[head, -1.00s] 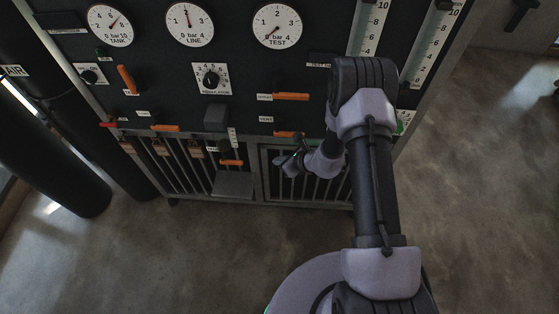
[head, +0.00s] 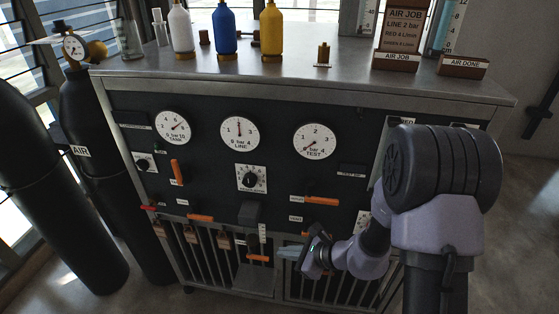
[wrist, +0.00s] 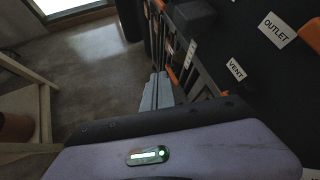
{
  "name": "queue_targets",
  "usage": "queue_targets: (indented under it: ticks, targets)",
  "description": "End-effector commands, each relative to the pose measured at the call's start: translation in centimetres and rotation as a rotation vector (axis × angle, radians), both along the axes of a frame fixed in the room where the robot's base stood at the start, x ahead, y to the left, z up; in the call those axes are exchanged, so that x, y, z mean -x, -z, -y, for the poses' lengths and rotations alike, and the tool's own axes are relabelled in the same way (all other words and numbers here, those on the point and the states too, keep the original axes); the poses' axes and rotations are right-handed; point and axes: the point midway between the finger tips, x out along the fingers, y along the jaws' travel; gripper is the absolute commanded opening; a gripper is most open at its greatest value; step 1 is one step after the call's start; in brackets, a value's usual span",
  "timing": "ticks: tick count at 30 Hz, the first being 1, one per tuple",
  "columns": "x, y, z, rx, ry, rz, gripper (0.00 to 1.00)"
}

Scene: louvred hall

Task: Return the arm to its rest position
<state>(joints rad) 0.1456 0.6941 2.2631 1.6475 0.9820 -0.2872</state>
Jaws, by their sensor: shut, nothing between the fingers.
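My arm rises at the right of the head view and bends down in front of the panel. My gripper (head: 287,252) points left, low before the panel (head: 345,245) and close to the barred front below it. Its grey fingers are together with nothing between them. In the wrist view the shut fingers (wrist: 158,90) point away over the floor, with the panel's orange handles and bars close on their right. The exact gap to the panel is hard to tell.
Orange levers (head: 320,201) and a dark block (head: 249,213) stick out of the panel. Bottles such as the blue one (head: 224,30) stand on the cabinet top (head: 300,78). Black cylinders (head: 60,200) stand at left. A wooden frame (wrist: 40,95) shows at left in the wrist view; open floor lies beyond.

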Motion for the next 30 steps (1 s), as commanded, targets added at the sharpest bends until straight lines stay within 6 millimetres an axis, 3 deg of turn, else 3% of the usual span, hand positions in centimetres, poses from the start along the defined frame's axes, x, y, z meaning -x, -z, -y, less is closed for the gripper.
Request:
queue_targets:
  ticks: [1, 3, 6, 9, 13, 18, 30]
  targets:
    - [1.1, -5.4, -1.5, 0.043, -0.147, 0.1, 0.0]
    - [4.6, -11.5, -3.0, 0.143, -0.377, 0.228, 0.0]
    - [10.7, -17.3, -3.1, 0.354, -0.672, 0.391, 0.0]
    - [16.2, -20.6, -0.8, 0.628, -0.902, 0.519, 0.0]
    - [20.4, -22.8, 3.4, 0.964, -1.066, 0.615, 0.0]
    - [22.3, -24.1, 6.5, 1.188, -1.128, 0.65, 0.0]
    - [22.3, -24.2, 6.8, 1.206, -1.133, 0.649, 0.0]
